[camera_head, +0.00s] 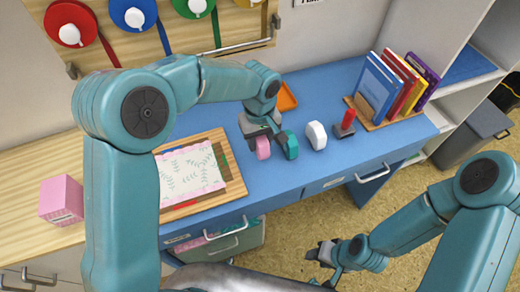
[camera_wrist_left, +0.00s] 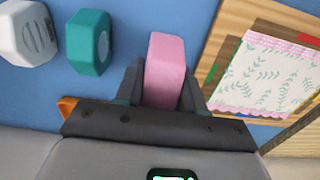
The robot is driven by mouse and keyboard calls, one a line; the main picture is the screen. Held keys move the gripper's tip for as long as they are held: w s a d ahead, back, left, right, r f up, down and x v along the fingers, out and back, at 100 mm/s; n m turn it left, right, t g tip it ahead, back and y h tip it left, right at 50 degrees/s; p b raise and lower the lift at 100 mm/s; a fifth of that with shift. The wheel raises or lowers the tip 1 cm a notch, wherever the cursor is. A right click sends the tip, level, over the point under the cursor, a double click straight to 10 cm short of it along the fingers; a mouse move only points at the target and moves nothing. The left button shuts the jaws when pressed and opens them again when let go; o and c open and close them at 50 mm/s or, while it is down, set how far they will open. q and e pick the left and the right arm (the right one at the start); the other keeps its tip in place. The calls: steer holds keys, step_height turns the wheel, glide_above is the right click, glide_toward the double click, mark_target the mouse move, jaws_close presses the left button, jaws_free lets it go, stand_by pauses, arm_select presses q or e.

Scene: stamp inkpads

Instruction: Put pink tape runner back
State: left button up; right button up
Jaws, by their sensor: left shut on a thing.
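The pink tape runner (camera_head: 263,148) is in my left gripper (camera_head: 261,137) over the blue desk, just left of the teal tape runner (camera_head: 291,145). In the left wrist view the pink runner (camera_wrist_left: 166,62) sits between the two dark fingers, which are shut on it. I cannot tell whether it touches the desk. The teal runner (camera_wrist_left: 88,42) and the white tape runner (camera_wrist_left: 28,32) stand beside it there; the white one also shows in the head view (camera_head: 316,135). My right gripper (camera_head: 322,254) is low in front of the desk, away from the runners; its jaw opening is unclear.
A wooden board (camera_head: 236,187) with patterned paper (camera_head: 190,171) lies left of the runners. A pink box (camera_head: 61,200) is far left. Tape rolls hang on the back rack.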

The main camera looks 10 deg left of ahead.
mark_target(260, 150)
arm_select(q)
steer(key=shift+f, duration=2.5)
steer(key=shift+f, duration=0.15)
steer(key=o, duration=0.9)
steer(key=shift+o, duration=0.2)
steer(key=shift+r, duration=0.35)
step_height(260, 150, up, 12)
steer(key=shift+f, duration=0.15)
